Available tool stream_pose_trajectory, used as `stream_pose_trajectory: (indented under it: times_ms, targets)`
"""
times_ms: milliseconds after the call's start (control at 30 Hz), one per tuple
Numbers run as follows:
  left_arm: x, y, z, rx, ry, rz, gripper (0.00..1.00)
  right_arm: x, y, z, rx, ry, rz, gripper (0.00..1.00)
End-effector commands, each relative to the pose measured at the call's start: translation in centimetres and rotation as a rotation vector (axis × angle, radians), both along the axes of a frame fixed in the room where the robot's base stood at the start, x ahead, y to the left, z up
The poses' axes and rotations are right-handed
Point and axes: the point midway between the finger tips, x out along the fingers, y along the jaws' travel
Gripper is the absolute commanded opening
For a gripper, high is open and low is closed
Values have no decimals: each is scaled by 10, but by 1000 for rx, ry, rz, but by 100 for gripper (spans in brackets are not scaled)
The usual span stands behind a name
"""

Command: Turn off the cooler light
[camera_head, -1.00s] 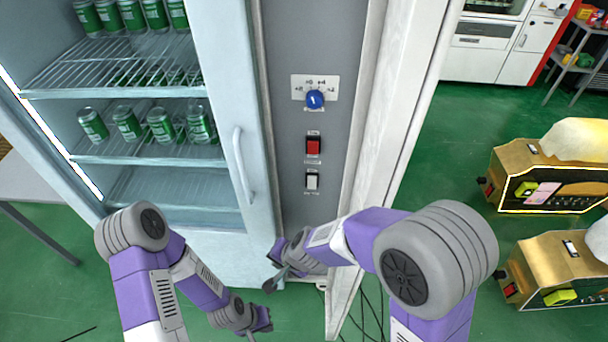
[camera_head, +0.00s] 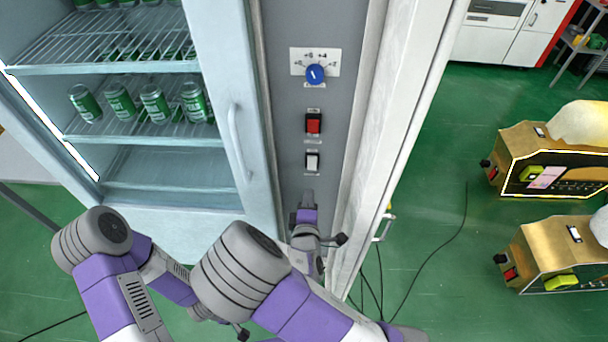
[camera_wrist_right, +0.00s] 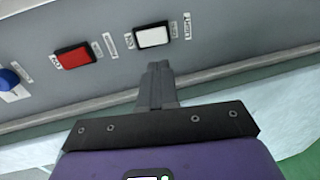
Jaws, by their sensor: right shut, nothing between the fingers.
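The cooler (camera_head: 215,70) stands at the left with its grey control panel (camera_head: 280,130) beside the glass door. The panel carries a blue knob (camera_head: 315,74), a red rocker switch (camera_head: 313,123) below it and a white rocker switch (camera_head: 312,161) lowest. A bright light strip (camera_head: 82,163) shows at the cooler's left edge. My right gripper (camera_head: 308,197) is shut and empty, just below the white switch. In the right wrist view, its fingertips (camera_wrist_right: 158,67) are near the white switch (camera_wrist_right: 153,37); contact cannot be told. My left gripper is mostly hidden behind my right arm.
Green cans (camera_head: 155,103) stand on the cooler shelves. The door handle (camera_head: 238,140) juts out left of the panel. An open white door (camera_head: 385,150) stands right of the panel. Cables lie on the floor, and gold machines (camera_head: 550,165) stand at the right.

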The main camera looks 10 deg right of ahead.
Motion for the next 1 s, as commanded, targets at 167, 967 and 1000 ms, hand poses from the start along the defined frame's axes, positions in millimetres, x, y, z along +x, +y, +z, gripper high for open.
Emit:
stream_pose_trajectory:
  times_ms: [167, 967, 1000]
  targets:
    - [0, 0, 0, 0, 0, 0, 0, 0, 0, 0, -6, 2, 2, 0]
    - [0, 0, -15, 0, 0, 0, 0, 87, -25, -17, -2, 2, -1, 0]
    - [0, 0, -15, 0, 0, 0, 0, 90, -26, -18, -2, 3, 0, 0]
